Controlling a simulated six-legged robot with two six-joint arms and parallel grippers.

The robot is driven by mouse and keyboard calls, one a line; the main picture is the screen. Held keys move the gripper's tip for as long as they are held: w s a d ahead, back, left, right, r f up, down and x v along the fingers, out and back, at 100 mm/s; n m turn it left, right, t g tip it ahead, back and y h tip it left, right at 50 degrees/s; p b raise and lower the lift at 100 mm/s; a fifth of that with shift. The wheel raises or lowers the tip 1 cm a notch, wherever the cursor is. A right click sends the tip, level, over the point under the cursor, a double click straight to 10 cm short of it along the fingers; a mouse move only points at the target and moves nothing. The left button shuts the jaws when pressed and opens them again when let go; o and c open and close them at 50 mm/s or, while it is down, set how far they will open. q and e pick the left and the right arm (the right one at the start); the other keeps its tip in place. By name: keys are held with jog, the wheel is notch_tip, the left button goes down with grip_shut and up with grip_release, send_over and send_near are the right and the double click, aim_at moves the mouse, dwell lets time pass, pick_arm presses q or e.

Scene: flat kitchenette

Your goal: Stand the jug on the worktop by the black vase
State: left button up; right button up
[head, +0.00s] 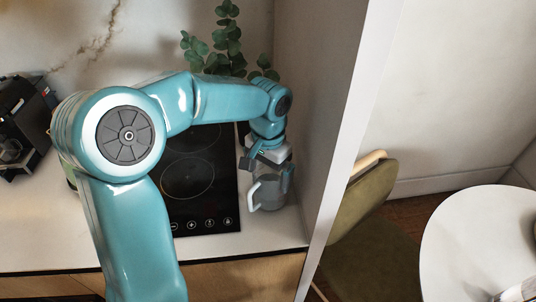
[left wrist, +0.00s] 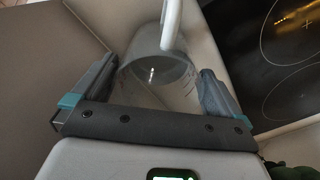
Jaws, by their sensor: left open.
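The jug (head: 268,192) is a clear grey vessel with a pale handle. It stands upright on the worktop (head: 268,234), between the hob and the side panel. In the left wrist view the jug (left wrist: 158,70) lies between the two fingers, its white handle pointing away at the top. My left gripper (head: 268,168) comes down over the jug from above and is open, with a finger on either side; it also shows in the left wrist view (left wrist: 150,88). I cannot make out a black vase; my arm covers the area below the green leaves. My right gripper is not in view.
A black hob (head: 205,208) is just left of the jug. A tall pale panel (head: 318,120) stands close on its right. Green leafy stems (head: 225,45) rise at the back. A dark appliance (head: 22,125) is far left. A green chair (head: 375,230) and white table (head: 480,240) are beyond the panel.

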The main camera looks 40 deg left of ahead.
pick_arm(q)
notch_tip(320, 180, up, 9)
jog(key=shift+r, duration=0.2)
dwell(0.5)
